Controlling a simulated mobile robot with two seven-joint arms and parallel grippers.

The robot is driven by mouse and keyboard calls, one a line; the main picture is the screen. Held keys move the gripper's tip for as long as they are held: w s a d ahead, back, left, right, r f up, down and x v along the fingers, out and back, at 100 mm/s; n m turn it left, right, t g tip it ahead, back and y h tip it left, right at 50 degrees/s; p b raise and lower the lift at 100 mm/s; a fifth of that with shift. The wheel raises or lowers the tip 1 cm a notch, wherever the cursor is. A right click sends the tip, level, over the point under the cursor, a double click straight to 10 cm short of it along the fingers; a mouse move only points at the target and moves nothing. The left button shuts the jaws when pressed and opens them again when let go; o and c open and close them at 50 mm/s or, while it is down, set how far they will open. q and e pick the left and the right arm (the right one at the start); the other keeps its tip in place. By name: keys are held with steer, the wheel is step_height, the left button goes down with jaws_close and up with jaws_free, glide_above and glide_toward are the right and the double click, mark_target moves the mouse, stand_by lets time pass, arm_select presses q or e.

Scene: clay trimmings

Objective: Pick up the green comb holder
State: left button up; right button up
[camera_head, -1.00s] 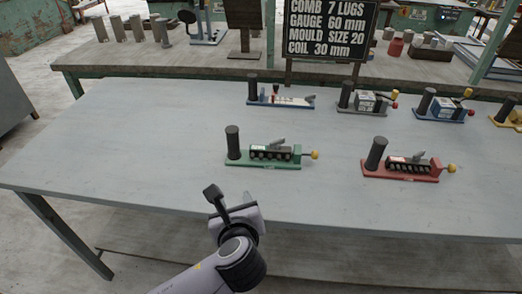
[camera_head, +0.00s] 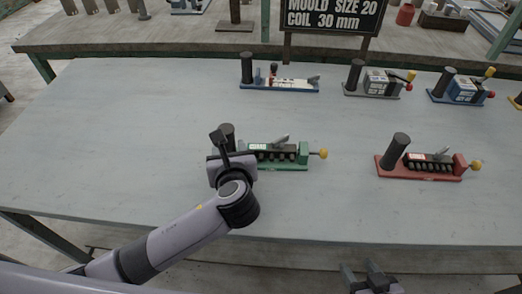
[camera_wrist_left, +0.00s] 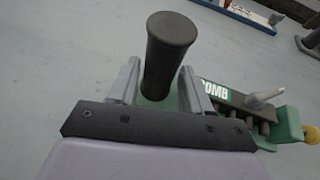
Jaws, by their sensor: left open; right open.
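The green comb holder (camera_head: 294,163) lies on the grey table, with a black upright handle at its left end, a row of dark lugs and a yellow knob at its right end. My left gripper (camera_head: 222,140) is at the handle and hides part of it in the head view. In the left wrist view the open fingers (camera_wrist_left: 157,88) stand on either side of the black handle (camera_wrist_left: 168,50), with gaps visible. The green base (camera_wrist_left: 288,123) extends to the right there. My right gripper (camera_head: 370,274) is open and empty at the table's front edge.
A red holder (camera_head: 420,174) stands to the right of the green one. Blue (camera_head: 280,86), grey (camera_head: 372,95) and other holders line the back. A dark sign (camera_head: 335,14) stands behind. The table's left side is clear.

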mark_target(227, 135)
arm_select(q)
steer(key=shift+x, duration=1.85)
jaws_close()
steer(key=shift+r, duration=0.1)
step_height(227, 135, up, 19)
steer(key=p, duration=0.3)
steer(key=shift+f+b, duration=2.45)
steer(key=shift+f, duration=5.75)
steer(key=shift+f, duration=0.15)
